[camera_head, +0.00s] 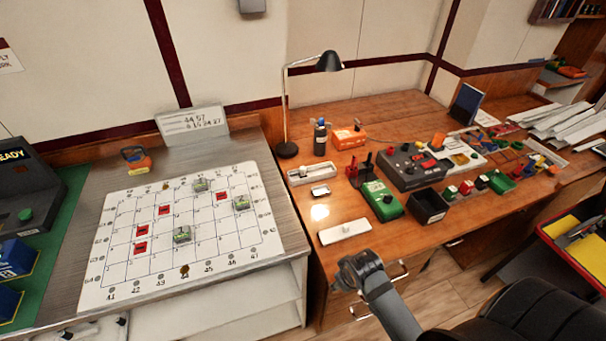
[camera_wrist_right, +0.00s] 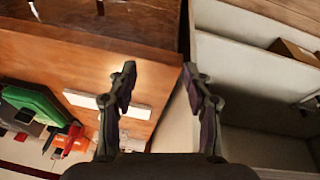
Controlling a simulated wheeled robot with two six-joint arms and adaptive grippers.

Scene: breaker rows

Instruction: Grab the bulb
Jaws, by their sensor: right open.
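I cannot make out a bulb for certain in either view. A small brownish piece (camera_head: 185,270) stands at the front edge of the white grid board (camera_head: 215,262), but it is too small to identify. My right gripper (camera_head: 356,270) is in front of the wooden desk's edge, near a white strip (camera_head: 344,232). In the right wrist view my right gripper (camera_wrist_right: 158,72) has its two fingers apart with nothing between them. The white strip (camera_wrist_right: 85,100) shows left of the fingers there. My left gripper is not in view.
The wooden desk (camera_head: 320,262) holds a black lamp (camera_head: 328,62), a green box (camera_head: 382,200), a dark device (camera_head: 411,168) and an open black bin (camera_head: 428,207). The grid board carries red tiles and several grey-green blocks. A yellow-lined tray (camera_head: 578,262) is at right.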

